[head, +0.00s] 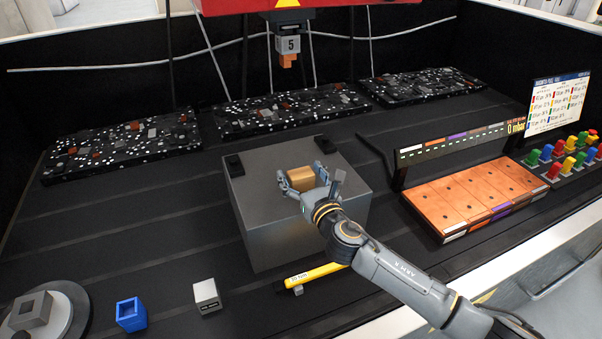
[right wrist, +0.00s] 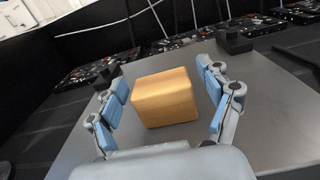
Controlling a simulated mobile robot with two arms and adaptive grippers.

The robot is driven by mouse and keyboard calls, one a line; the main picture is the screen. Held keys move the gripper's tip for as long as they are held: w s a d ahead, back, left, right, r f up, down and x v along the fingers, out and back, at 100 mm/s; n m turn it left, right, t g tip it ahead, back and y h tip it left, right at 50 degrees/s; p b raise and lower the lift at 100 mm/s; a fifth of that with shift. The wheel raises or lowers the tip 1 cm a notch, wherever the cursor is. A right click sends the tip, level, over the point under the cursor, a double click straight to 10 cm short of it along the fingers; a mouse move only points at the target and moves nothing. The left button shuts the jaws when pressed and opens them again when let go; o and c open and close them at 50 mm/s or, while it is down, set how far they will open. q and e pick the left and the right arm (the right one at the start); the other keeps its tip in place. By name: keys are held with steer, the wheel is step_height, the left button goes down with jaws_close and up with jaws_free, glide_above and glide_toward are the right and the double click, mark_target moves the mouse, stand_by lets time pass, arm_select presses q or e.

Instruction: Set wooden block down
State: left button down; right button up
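The wooden block (head: 301,178) is a small tan block at the top of the large grey box (head: 290,235) in the middle of the table. In the right wrist view the wooden block (right wrist: 165,98) appears to rest on the box's flat grey top (right wrist: 265,120). My right gripper (head: 308,182) is around the block in the head view. In the right wrist view its blue-padded fingers (right wrist: 165,95) stand apart on either side, with a visible gap between each finger and the block. It is open. My left gripper is not in view.
A copper-coloured panel (head: 470,192) lies to the right. A yellow bar (head: 315,274), a white-grey block (head: 206,295) and a blue holder (head: 131,314) are in front. A numbered hanging block (head: 288,45) is above.

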steer(key=shift+r, duration=0.2)
steer(key=b+v, duration=0.1)
steer(key=v, duration=1.1)
steer(key=shift+b, duration=0.3)
